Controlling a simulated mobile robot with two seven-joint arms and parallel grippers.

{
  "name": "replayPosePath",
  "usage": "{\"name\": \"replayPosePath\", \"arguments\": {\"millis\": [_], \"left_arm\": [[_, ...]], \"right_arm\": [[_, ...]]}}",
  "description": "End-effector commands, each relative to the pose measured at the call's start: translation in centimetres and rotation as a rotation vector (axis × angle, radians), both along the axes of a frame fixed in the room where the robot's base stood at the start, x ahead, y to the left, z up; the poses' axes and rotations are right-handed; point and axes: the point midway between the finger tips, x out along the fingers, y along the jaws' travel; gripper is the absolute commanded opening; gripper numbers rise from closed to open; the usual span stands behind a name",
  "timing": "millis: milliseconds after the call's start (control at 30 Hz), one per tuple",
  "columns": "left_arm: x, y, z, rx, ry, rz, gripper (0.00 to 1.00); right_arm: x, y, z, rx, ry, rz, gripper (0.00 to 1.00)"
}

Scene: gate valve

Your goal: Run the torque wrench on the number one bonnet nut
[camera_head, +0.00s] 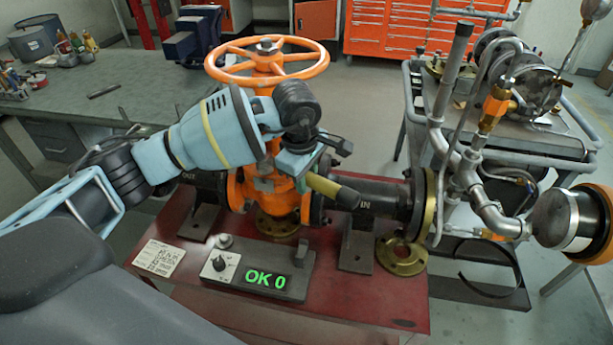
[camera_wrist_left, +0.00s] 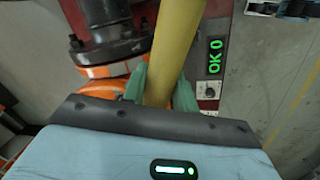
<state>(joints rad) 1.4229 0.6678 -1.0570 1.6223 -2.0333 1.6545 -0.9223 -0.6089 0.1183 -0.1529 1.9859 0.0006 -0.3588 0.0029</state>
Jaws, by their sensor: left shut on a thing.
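My left gripper (camera_head: 301,170) is at the front of the orange gate valve (camera_head: 236,190), below its handwheel (camera_head: 267,60). It is shut on the torque wrench (camera_head: 322,187), whose yellow handle slants down to the right and ends in a black grip. In the left wrist view the yellow handle (camera_wrist_left: 176,45) runs between the green fingers (camera_wrist_left: 160,85). The wrench head and the number one bonnet nut are hidden behind my gripper and arm, so I cannot tell whether they touch. My right gripper is not in view.
A grey box with a green "OK 0" display (camera_head: 265,281) and a knob sits on the red stand (camera_head: 345,318) in front of the valve. The black inlet pipe (camera_head: 385,198) and brass flange (camera_head: 402,258) are at right. A gauge cart (camera_head: 550,130) stands farther right.

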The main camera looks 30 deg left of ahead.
Motion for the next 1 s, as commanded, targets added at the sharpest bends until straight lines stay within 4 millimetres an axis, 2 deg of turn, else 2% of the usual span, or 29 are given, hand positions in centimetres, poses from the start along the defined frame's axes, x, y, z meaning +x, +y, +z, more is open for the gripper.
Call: {"name": "replayPosePath", "arguments": {"millis": [1000], "left_arm": [[0.09, -0.03, -0.37, -0.003, -0.005, 0.0, 0.0]], "right_arm": [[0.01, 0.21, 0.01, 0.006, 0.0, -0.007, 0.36]]}}
